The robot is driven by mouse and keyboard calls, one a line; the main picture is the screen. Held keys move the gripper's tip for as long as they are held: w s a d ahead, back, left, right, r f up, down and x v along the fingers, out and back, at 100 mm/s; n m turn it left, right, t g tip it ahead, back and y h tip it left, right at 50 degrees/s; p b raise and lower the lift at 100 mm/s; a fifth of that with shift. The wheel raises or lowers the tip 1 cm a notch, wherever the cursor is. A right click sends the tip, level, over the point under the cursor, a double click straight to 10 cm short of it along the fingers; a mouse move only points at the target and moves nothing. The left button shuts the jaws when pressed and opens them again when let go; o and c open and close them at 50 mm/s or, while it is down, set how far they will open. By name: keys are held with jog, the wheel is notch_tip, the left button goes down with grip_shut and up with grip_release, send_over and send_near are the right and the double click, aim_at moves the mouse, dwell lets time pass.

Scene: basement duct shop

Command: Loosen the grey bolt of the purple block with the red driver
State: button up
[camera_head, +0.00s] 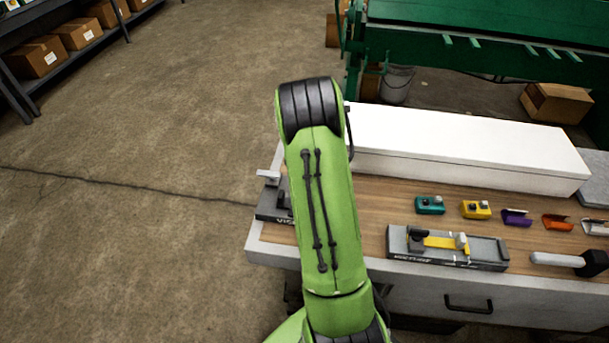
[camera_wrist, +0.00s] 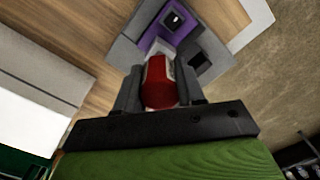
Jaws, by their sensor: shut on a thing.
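My gripper (camera_wrist: 159,84) is shut on the red driver (camera_wrist: 156,72) in the wrist view, with a grey finger on each side of its red handle. The driver's tip is hidden behind the handle. Just beyond it, the purple block (camera_wrist: 152,43) sits between the grey parts of a vice (camera_wrist: 124,52). A dark square spot with a small light centre shows on the block; I cannot tell whether it is the grey bolt. I cannot tell whether the driver touches the block. In the head view my arm hides the gripper, the driver and the block, and part of the vice (camera_head: 270,205).
The wooden bench top (camera_head: 375,200) holds a teal block (camera_head: 430,205), a yellow block (camera_head: 476,209), purple (camera_head: 516,217) and orange (camera_head: 557,222) holders, and a grey fixture (camera_head: 485,250) with a yellow strip. A long white box (camera_head: 460,145) lines the back. Open floor lies left.

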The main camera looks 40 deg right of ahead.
jog(key=shift+m, duration=0.5)
jog(key=shift+r+p, duration=1.9)
jog(key=shift+r, duration=0.7)
